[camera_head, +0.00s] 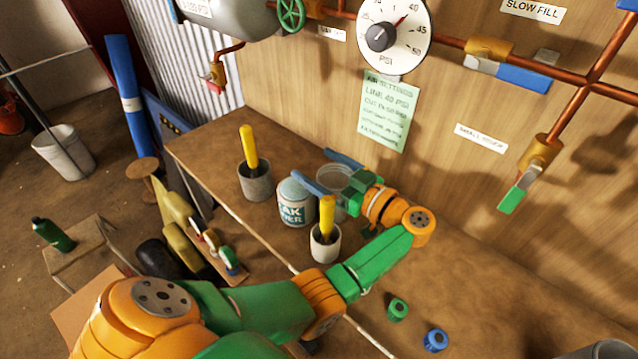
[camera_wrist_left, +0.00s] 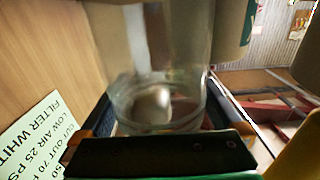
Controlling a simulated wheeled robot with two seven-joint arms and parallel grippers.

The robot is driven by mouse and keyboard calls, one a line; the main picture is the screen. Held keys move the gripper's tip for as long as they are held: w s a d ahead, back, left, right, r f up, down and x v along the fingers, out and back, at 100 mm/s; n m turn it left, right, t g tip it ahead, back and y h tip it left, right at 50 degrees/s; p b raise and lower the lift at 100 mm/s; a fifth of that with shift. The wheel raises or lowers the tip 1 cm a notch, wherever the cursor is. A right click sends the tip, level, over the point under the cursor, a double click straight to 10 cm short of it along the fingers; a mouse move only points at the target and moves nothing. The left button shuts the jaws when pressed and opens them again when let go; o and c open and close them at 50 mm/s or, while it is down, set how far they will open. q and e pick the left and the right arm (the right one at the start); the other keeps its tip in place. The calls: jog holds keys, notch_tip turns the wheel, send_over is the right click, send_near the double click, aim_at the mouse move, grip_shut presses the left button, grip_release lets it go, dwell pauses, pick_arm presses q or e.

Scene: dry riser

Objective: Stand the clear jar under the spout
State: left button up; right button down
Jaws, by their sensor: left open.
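The clear jar (camera_head: 334,176) stands on the wooden bench against the back panel. My left gripper (camera_head: 309,163) is open, with its blue fingers on either side of the jar; I cannot tell whether they touch it. In the left wrist view the clear jar (camera_wrist_left: 160,55) fills the middle, close in front of the gripper's dark palm. A brass tap with a red handle (camera_head: 215,77) hangs under the grey tank at left. Another brass tap with a green handle (camera_head: 537,160) hangs from the copper pipe at right. My right gripper is not in view.
Near the jar stand a white leak can (camera_head: 296,203), a grey pot with a yellow-handled tool (camera_head: 256,180) and a white pot with another (camera_head: 324,246). A green cap (camera_head: 397,309) and a blue cap (camera_head: 435,340) lie at front. The bench right of my arm is mostly clear.

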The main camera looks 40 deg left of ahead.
pick_arm(q)
jog(key=shift+d+r, duration=0.1)
jog(key=shift+d, duration=0.15)
jog(key=shift+c, duration=0.9)
jog(key=shift+d, duration=0.25)
jog(key=c, duration=0.7)
jog(key=shift+a, duration=0.1)
grip_shut()
